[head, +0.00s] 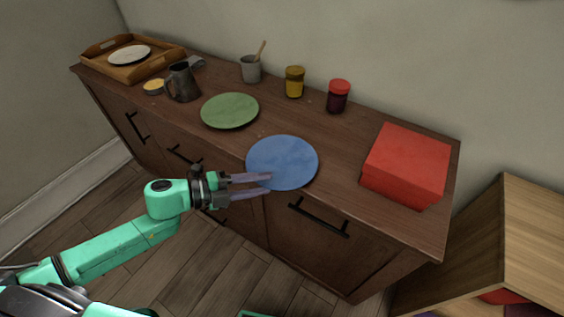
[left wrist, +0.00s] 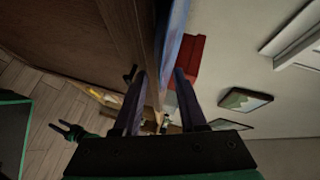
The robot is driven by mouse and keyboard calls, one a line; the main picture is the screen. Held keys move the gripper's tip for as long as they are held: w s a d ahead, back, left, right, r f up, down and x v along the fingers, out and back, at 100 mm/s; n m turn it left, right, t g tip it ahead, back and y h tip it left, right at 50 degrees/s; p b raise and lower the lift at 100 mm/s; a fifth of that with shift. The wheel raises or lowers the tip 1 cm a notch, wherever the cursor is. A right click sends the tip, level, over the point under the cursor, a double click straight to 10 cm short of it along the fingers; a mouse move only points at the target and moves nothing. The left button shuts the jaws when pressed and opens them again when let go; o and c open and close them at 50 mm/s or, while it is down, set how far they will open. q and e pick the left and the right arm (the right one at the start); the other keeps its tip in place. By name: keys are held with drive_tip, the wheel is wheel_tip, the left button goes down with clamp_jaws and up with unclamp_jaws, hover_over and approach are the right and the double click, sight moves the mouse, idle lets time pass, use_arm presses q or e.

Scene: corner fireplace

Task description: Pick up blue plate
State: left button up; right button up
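The blue plate (head: 285,158) lies on the dark wooden cabinet top, at its front edge. My left gripper (head: 270,183) reaches in from the left at the plate's near rim. Its two fingers are apart, with the tips overlapping the rim in the head view. In the left wrist view the plate (left wrist: 174,48) shows nearly edge-on between the open fingers, closer to the right-hand one; I cannot tell whether they touch it. My right gripper (left wrist: 68,130) shows small in the left wrist view, its fingers apart and empty.
A green plate (head: 230,111) lies left of the blue one; a red box (head: 406,165) stands to the right. Behind are two jars (head: 338,97) and a grey cup (head: 251,69). A dark mug (head: 182,82) and wooden tray (head: 120,72) are farther left. A black handle (head: 318,219) juts out below.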

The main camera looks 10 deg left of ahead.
use_arm(q)
clamp_jaws()
idle(1.2)
